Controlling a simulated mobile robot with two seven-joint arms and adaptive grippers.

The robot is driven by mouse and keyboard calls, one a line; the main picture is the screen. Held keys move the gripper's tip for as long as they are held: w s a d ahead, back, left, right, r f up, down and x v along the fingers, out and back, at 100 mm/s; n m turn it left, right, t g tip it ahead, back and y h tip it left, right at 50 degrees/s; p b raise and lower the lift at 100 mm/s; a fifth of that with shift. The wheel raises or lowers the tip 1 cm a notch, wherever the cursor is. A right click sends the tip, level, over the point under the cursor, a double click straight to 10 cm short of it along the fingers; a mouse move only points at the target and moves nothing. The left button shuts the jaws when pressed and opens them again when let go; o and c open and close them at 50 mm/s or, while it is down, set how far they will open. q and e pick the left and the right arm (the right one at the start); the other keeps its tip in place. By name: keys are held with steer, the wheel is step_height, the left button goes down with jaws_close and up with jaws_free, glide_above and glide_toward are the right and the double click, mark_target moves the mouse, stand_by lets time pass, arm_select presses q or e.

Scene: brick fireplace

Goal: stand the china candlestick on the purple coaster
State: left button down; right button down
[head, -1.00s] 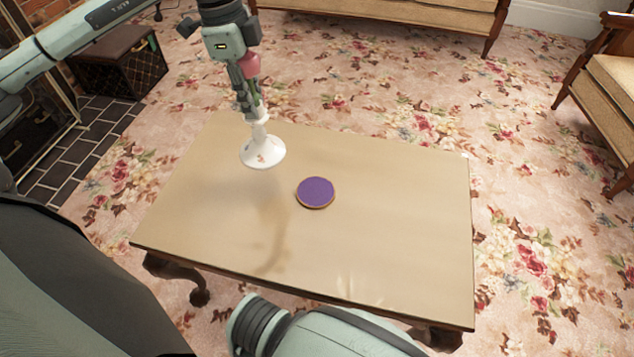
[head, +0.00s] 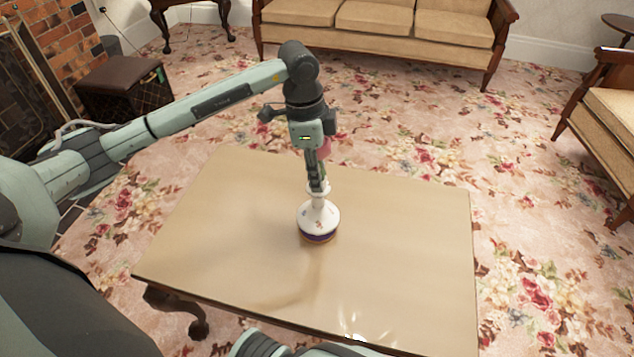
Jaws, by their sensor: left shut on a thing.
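The white china candlestick (head: 318,217), with small flower marks on its flared base, is upright in the head view. My left gripper (head: 317,186) points down from above and is shut on its stem. The purple coaster (head: 318,239) lies on the wooden table, and only its near rim shows below the candlestick's base. The base covers the rest of the coaster. I see no clear gap between them, but cannot tell whether the base rests on it. My right gripper is out of view.
The table top (head: 400,260) is otherwise clear around the coaster. A sofa (head: 380,25) stands at the back and an armchair (head: 610,120) at the right. A dark footstool (head: 120,85) is near the brick fireplace (head: 70,50) at the left.

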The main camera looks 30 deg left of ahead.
arm_select(q)
steer(key=shift+f, duration=1.5)
steer(key=shift+f, duration=0.15)
steer(key=c, duration=1.3)
jaws_free()
steer(key=r, duration=0.4)
steer(key=a+r, duration=0.1)
steer(key=r, duration=0.7)
steer(key=shift+s+a+r, duration=0.1)
steer(key=shift+s+a, duration=0.1)
steer(key=shift+s, duration=0.15)
